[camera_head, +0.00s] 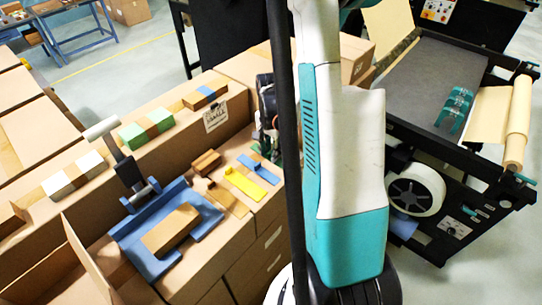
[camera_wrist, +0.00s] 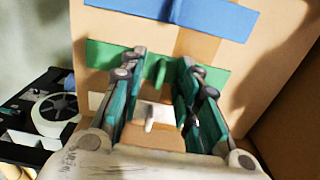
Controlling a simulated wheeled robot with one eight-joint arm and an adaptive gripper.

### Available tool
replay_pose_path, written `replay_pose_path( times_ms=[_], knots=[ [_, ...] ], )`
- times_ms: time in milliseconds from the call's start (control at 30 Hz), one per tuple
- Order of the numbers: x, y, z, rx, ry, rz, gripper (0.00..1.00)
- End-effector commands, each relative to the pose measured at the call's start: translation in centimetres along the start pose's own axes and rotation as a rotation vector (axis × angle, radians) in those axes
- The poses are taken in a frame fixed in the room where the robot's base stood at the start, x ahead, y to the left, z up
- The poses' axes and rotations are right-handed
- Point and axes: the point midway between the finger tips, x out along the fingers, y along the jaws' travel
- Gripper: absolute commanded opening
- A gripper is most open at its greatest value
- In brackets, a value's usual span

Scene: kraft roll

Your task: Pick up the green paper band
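The green paper band (camera_wrist: 105,54) lies flat on cardboard in the wrist view, with a small upright green tab (camera_wrist: 160,70) at its middle. My gripper (camera_wrist: 160,65) is open, one finger on each side of this tab, with visible gaps to both. The fingers cover parts of the band. Whether the fingertips touch the band is unclear. In the head view my arm hides most of the gripper and the band; a bit of green shows beside the dark gripper parts (camera_head: 266,98).
A blue band (camera_wrist: 225,18) and a white band (camera_wrist: 157,115) lie either side of the green one. The head view shows a yellow band (camera_head: 246,184), a blue tray (camera_head: 140,250) with a brown block (camera_head: 171,229), and a black machine (camera_head: 430,150) at right.

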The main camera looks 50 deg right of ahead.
Motion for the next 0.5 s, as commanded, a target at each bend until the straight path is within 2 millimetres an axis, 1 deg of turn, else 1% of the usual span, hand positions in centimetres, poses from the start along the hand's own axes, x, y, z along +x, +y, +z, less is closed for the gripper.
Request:
replay_pose_path(
  times_ms=[67,133,233,267,500],
  knots=[
    [-0.01,0.0,0.0,0.0,0.0,0.0,0.3],
    [-0.02,0.0,0.0,0.0,0.0,0.0,0.17],
    [-0.02,0.0,0.0,0.0,0.0,0.0,0.02],
    [-0.02,0.0,0.0,0.0,0.0,0.0,0.0],
    [-0.03,0.0,0.0,0.0,0.0,0.0,0.0]
  ],
)
